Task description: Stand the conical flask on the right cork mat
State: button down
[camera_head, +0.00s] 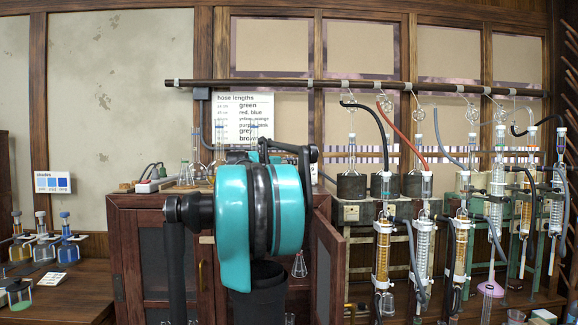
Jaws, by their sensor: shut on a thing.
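A small clear conical flask (299,265) shows low in front of the dark cabinet, just right of my teal arm joint. I cannot tell what supports it. Another conical flask (185,174) stands on the cabinet top, left of my arm. My arm's large teal and black joint fills the middle of the view. My gripper cannot be made out and seems hidden behind the arm. A small brown, cork-like piece (126,186) lies at the left of the cabinet top. I cannot tell which piece is the right cork mat.
The wooden cabinet (140,207) has an open door (328,268) at its right. A crowded rig of glass condensers (422,245) and hoses stands to the right. Several stoppered bottles (42,228) stand at the left on a wooden bench (85,290) with some bare surface.

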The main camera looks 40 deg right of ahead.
jog(key=shift+f, duration=0.35)
jog(key=c, duration=1.3)
grip_release()
jog(key=v, duration=1.2)
